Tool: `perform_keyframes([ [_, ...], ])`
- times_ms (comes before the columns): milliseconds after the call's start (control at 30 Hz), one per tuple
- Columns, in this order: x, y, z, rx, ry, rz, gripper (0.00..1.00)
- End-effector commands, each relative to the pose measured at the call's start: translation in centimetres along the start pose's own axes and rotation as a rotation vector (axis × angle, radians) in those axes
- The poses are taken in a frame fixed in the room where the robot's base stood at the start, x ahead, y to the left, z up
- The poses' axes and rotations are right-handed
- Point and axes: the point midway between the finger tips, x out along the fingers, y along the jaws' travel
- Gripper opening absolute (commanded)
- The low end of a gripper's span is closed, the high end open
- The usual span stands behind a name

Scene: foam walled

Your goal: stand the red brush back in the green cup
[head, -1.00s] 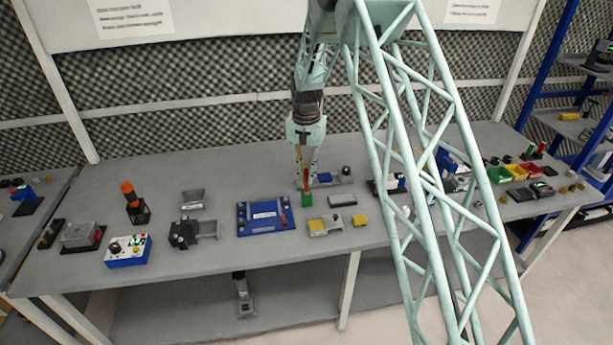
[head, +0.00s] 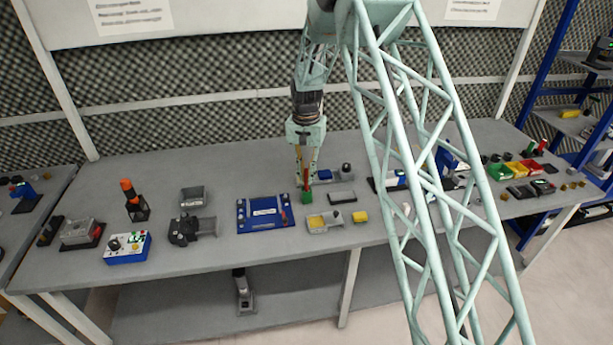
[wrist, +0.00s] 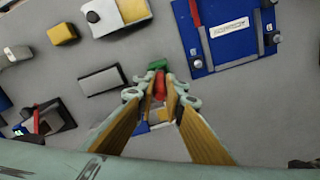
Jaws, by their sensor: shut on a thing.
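The red brush (head: 306,181) is upright between the fingertips of my gripper (head: 306,173), which is shut on it. The green cup (head: 307,197) stands on the grey bench directly below the brush, and the brush's lower end meets or overlaps the cup in the head view. In the wrist view the red brush (wrist: 160,84) shows between the fingertips (wrist: 160,92), with part of the green cup (wrist: 152,66) just beyond it. The fingers hide part of both. I cannot tell how far the brush reaches inside the cup.
A blue panel (head: 262,212) with a red handle lies left of the cup. A grey tray (head: 325,222) and a yellow block (head: 360,216) sit in front to the right. A dark grey block (head: 342,198) is close on the right. A blue-topped fixture (head: 325,175) stands behind.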

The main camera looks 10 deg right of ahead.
Motion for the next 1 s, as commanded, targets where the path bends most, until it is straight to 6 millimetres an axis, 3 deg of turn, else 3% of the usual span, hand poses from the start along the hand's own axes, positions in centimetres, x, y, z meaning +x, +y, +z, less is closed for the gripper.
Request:
perform_keyframes([
  [533, 0.85, -0.01, 0.0, 0.0, 0.0, 0.0, 0.01],
  [567, 0.83, -0.01, -0.01, 0.0, 0.0, 0.0, 0.12],
  [700, 0.8, -0.01, -0.01, 0.0, 0.0, 0.0, 0.24],
  [1000, 0.79, -0.01, 0.0, 0.0, 0.0, 0.0, 0.26],
])
